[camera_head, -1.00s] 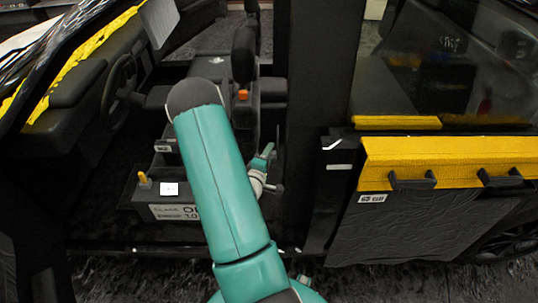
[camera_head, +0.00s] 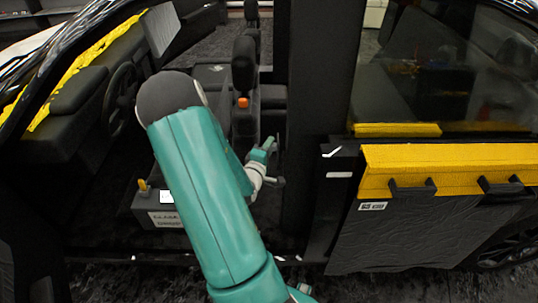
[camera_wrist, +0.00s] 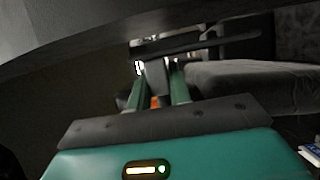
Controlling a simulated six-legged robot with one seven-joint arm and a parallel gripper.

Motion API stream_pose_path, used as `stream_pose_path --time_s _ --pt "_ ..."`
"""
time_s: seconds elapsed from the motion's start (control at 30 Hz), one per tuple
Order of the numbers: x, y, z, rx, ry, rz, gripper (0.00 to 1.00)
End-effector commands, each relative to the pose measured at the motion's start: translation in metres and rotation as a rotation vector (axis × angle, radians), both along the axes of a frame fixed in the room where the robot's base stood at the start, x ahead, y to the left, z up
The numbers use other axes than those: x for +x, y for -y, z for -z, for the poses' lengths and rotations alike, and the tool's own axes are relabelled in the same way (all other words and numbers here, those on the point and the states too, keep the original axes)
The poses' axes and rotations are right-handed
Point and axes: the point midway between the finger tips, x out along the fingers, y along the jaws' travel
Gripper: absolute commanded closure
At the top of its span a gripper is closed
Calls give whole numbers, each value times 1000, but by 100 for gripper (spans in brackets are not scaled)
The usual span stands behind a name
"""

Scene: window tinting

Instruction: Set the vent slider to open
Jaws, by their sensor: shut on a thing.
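My gripper (camera_head: 270,145) is beside the dark door pillar, at the right of the car's open doorway in the head view. In the wrist view my gripper (camera_wrist: 156,88) has its two green fingers on either side of a pale grey piece (camera_wrist: 154,74), shut on it. A small orange part (camera_wrist: 155,102) shows low between the fingers. I cannot tell for sure whether the grey piece is the vent slider, or read its setting. In the head view my arm and fingers hide what is held.
A dark box with a yellow-orange knob (camera_head: 143,184) and a white label (camera_head: 180,219) stands left of my arm. A seat (camera_head: 244,65) with an orange piece (camera_head: 243,102) is behind. The door with yellow trim (camera_head: 450,168) and black handles is at right.

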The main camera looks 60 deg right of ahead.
Motion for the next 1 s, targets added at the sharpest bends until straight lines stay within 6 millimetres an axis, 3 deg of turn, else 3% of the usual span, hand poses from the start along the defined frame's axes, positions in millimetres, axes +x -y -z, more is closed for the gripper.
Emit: stream_pose_path --time_s 0.33,0.37,0.43,0.47,1.0 --pt "1 1 -8 -14 5 0 100" --pt "1 1 -8 -14 5 0 74" --pt "1 1 -7 -13 5 0 60" --pt "1 1 -7 -12 5 0 58" --pt "0 1 -5 -5 1 0 58"
